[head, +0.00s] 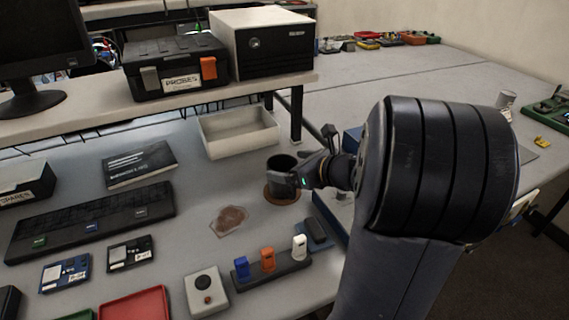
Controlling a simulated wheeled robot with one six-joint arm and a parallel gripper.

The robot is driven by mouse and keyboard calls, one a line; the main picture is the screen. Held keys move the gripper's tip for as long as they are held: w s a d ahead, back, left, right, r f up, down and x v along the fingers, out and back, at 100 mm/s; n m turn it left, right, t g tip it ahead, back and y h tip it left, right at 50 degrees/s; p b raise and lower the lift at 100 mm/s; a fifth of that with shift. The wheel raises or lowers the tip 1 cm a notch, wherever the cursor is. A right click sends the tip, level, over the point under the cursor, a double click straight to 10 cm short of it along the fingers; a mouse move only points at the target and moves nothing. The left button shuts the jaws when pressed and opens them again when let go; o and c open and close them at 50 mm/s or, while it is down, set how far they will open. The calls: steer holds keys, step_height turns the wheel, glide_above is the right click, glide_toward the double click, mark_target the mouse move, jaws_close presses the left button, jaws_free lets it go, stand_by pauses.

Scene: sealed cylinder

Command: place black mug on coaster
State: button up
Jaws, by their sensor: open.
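The black mug (280,165) stands upright at the middle of the desk. It appears to rest on the round brown coaster (270,195), whose rim shows below and to the left of it. My gripper (297,178) reaches in from the right and is at the mug's front right side, overlapping it in the picture. The jaws are open; whether a finger touches the mug cannot be told. My gripper and wrist hide part of the mug's right side and of the coaster.
A white bin (240,145) stands just behind the mug. A flat brown patch (230,219) lies to the left. A holder with blue, orange and white pieces (272,272) and a grey button box (206,294) are in front. A shelf (100,112) spans the back left.

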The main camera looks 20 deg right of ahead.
steer(key=v, duration=0.9)
